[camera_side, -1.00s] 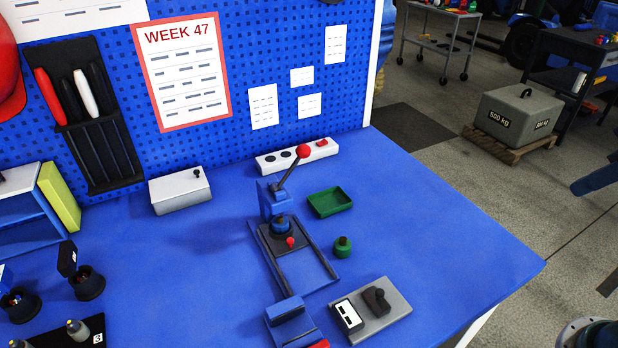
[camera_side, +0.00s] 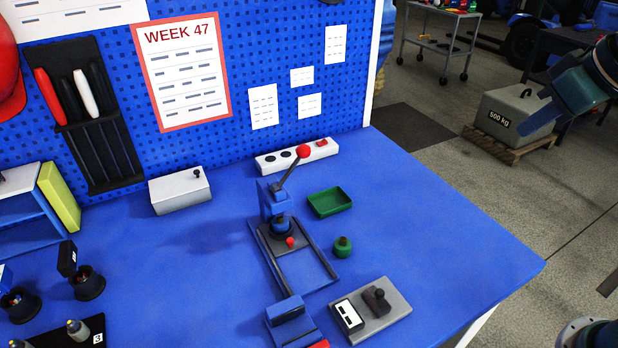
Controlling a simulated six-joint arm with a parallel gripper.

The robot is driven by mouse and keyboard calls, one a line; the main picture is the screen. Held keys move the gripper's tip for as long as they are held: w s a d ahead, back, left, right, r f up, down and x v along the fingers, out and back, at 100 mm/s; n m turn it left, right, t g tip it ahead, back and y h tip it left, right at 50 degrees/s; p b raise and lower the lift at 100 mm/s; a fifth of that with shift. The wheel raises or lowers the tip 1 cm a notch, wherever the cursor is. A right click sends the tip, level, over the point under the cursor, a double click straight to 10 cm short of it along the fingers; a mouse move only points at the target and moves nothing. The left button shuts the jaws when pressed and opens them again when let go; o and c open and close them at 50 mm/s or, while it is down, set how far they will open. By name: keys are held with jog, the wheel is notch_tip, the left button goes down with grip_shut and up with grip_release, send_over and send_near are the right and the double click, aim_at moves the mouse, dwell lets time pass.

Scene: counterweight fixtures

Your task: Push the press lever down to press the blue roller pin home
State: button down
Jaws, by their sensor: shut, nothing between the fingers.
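The press (camera_side: 270,202) is a blue stand on the table with a dark lever (camera_side: 290,174) that ends in a red ball. The lever slants up and to the right, its ball raised near the white power strip. A blue round piece, seemingly the blue roller pin (camera_side: 281,226), stands on the dark plate below the press head. How deep it sits cannot be told. My gripper (camera_side: 532,124) is at the upper right, shut and empty, well to the right of the press and apart from everything on the table. Its fingertips are small and hard to make out.
A green tray (camera_side: 330,203) and a green knobbed piece (camera_side: 342,246) stand right of the press. A grey block (camera_side: 385,318) with a black knob lies in front. A white box (camera_side: 180,190) and power strip (camera_side: 297,156) stand at the back. The table's right side is clear.

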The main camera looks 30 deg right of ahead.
jog(key=w+a+n+t+h, duration=0.1)
jog(key=w+a+t+h, duration=0.1)
jog(key=w+a, duration=1.2)
jog(key=w+a+f+t, duration=0.1)
jog(key=w+a+f, duration=0.1)
jog(key=a, duration=0.5)
jog(key=w+a+f+n+t+h, duration=0.1)
jog(key=w+a+f, duration=0.1)
jog(key=a, duration=0.6)
jog(key=shift+w+n+h, duration=0.3)
jog(key=shift+w, duration=0.6)
send_over(291, 169)
jog(key=s+d, duration=0.1)
jog(key=s, duration=0.1)
notch_tip(291, 169, down, 9)
jog(key=shift+w+d, duration=0.1)
jog(key=shift+d, duration=0.05)
